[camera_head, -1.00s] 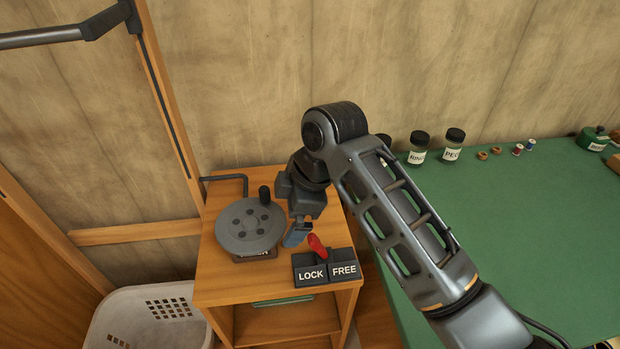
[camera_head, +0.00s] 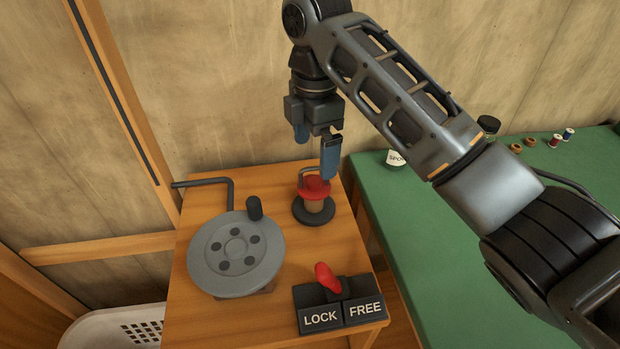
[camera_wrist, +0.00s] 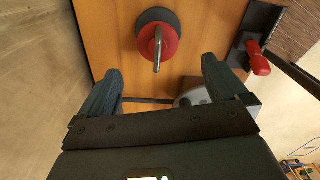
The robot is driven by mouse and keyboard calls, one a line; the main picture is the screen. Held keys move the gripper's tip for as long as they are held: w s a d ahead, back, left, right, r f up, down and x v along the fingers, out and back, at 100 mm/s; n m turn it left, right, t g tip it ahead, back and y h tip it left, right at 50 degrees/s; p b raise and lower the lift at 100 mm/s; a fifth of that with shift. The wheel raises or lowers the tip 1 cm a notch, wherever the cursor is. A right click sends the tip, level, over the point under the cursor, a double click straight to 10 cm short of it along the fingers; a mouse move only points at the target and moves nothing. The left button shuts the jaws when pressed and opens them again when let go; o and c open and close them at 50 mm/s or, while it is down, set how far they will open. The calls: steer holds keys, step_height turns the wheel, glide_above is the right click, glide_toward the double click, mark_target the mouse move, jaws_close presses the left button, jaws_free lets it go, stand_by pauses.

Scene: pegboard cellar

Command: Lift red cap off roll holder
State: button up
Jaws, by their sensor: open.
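The red cap (camera_head: 312,188) sits on the roll holder (camera_head: 314,210), a brown roll on a dark round base on the wooden stand. A bent grey metal rod rises by the cap. In the wrist view the red cap (camera_wrist: 158,44) lies beyond the fingertips, near the middle between them, with the rod across it. My gripper (camera_head: 316,152) is above the holder in the head view, one blue finger reaching down close to the cap's right side. My gripper (camera_wrist: 160,80) is open and empty; no contact with the cap shows in the wrist view.
A grey crank disc (camera_head: 236,254) with a dark knob is left of the holder. A red lever (camera_head: 328,277) on a LOCK/FREE block is in front. A green table (camera_head: 450,230) with jars and spools is at right. A white basket (camera_head: 125,328) is lower left.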

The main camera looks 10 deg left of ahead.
mark_target(314, 181)
steer(key=shift+w+f, duration=0.15)
steer(key=shift+f, duration=0.25)
steer(key=shift+f+b, duration=0.5)
steer(key=shift+f, duration=0.35)
steer(key=shift+f+p, duration=0.3)
steer(key=shift+f, duration=2.3)
steer(key=shift+c, duration=0.3)
steer(key=c, duration=1.1)
